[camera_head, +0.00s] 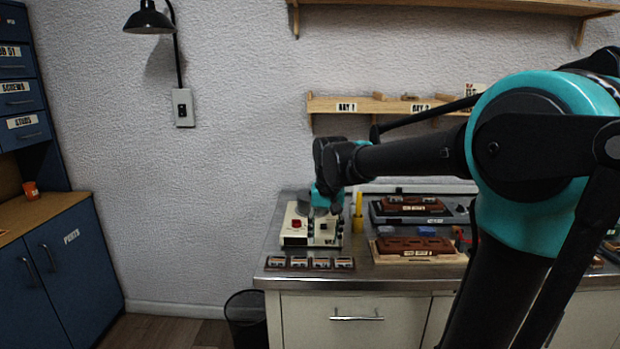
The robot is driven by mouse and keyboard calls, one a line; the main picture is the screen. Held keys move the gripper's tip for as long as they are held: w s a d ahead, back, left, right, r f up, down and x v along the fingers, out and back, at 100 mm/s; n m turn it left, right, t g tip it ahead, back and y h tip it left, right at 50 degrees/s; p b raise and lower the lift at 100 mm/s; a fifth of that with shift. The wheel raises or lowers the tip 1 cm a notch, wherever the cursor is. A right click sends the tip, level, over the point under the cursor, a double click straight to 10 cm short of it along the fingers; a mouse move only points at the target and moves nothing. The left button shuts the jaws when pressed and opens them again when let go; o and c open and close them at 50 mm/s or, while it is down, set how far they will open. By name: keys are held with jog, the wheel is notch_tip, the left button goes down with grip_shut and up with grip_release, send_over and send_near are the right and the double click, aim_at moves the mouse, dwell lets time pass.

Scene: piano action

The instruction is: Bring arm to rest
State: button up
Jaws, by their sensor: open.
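My arm comes in from the right side of the head view and reaches left across the workbench (264,273). Its far end, with a teal part, is above a cream-coloured box (294,231) that has a red button and small labels. My gripper (322,207) points down at the top of this box. The fingers are small and partly lost against the box, so I cannot tell whether they touch it. I see nothing held between them.
A strip of small labelled blocks (310,263) lies at the bench's front edge. A yellow upright object (358,214) and brown trays (415,245) stand to the right. A wall shelf (330,104) is behind the arm. Open floor and blue cabinets (77,270) are left.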

jog(key=s+d+f+t, duration=0.3)
jog(key=s+d+f, duration=1.2)
jog(key=f, duration=0.3)
jog(key=shift+s, duration=0.8)
